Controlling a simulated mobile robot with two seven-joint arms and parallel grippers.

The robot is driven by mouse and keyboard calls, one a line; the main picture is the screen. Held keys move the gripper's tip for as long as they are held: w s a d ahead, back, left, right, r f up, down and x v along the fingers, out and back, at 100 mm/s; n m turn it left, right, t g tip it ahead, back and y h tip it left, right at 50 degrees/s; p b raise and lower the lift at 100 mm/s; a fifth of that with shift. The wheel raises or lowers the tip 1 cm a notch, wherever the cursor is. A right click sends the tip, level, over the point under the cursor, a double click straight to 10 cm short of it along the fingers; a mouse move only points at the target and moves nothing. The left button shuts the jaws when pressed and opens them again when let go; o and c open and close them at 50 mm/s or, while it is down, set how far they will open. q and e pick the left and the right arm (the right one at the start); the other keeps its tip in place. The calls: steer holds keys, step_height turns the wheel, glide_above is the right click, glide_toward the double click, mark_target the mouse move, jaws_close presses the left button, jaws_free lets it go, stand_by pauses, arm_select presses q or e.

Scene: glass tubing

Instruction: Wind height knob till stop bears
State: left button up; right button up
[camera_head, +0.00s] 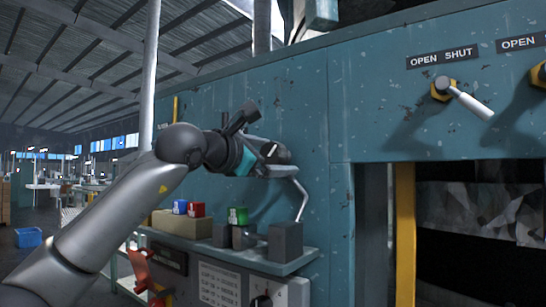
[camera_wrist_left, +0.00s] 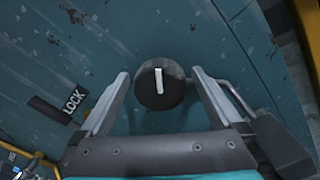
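A dark round knob (camera_wrist_left: 160,92) with a white mark on its face stands on the blue panel, in the middle of the left wrist view. I cannot tell whether it is the height knob; no label for it is readable. My left gripper (camera_wrist_left: 160,72) is open, with one finger on each side of the knob and a visible gap at both sides. In the head view my left gripper (camera_head: 276,160) is close to the blue machine panel (camera_head: 300,110), above the shelf. No stop can be made out. My right gripper is not in view.
Below, a shelf (camera_head: 296,264) holds dark blocks (camera_head: 286,240) and small red, blue and green items. A LOCK label (camera_wrist_left: 73,102) is left of the knob. An OPEN SHUT lever (camera_head: 470,102) is at right.

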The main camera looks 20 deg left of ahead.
arm_select(q)
steer(key=shift+s+a+f+b, duration=0.1)
steer(key=shift+s+a+b, duration=0.1)
steer(key=shift+s+b, duration=0.2)
steer(key=b+v, duration=0.4)
steer(key=v, duration=1)
steer(key=shift+s+b, duration=0.15)
steer(key=shift+b, duration=0.25)
